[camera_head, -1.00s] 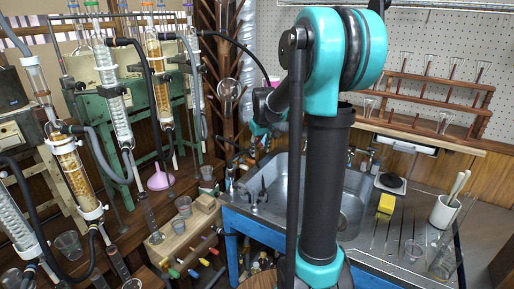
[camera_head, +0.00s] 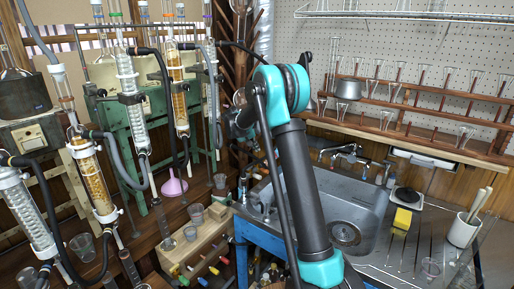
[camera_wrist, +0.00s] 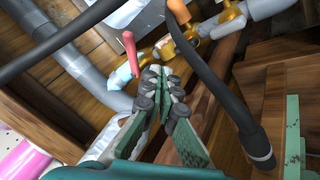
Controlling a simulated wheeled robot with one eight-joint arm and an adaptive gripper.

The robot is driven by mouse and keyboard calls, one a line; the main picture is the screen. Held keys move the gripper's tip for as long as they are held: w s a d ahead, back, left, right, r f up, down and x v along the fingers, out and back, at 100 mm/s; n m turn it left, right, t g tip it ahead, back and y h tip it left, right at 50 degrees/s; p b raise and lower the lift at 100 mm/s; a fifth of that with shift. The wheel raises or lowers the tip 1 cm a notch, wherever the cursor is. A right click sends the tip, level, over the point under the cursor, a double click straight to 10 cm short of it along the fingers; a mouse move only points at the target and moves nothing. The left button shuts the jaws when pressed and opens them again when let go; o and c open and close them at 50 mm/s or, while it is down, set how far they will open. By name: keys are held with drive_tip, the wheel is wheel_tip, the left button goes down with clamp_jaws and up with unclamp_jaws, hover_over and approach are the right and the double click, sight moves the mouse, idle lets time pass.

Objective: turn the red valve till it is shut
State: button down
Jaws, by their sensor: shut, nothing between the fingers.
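The red valve handle (camera_wrist: 131,50) shows in the wrist view, above and slightly left of my fingertips. It is a slim lever standing beside brass pipe fittings (camera_wrist: 180,35). My gripper (camera_wrist: 160,75) is shut and empty, its fingertips pointing toward the brass fittings just below the handle. The handle and fingers look apart, though the depth gap is hard to judge. In the head view my arm hides the gripper, and I cannot make out the red valve there.
A black hose (camera_wrist: 215,75) crosses close by on the right in the wrist view. A grey pipe (camera_wrist: 85,70) runs on the left.

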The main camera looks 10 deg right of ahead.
drive_tip(key=x, duration=0.7)
drive_tip(key=d, duration=0.3)
drive_tip(key=shift+r, duration=0.1)
drive_tip(key=shift+d, duration=0.4)
drive_tip(key=shift+d, duration=0.15)
drive_tip(key=shift+s+d+n, duration=0.1)
drive_tip(key=shift+d+n, duration=0.05)
drive_tip(key=shift+n, duration=0.25)
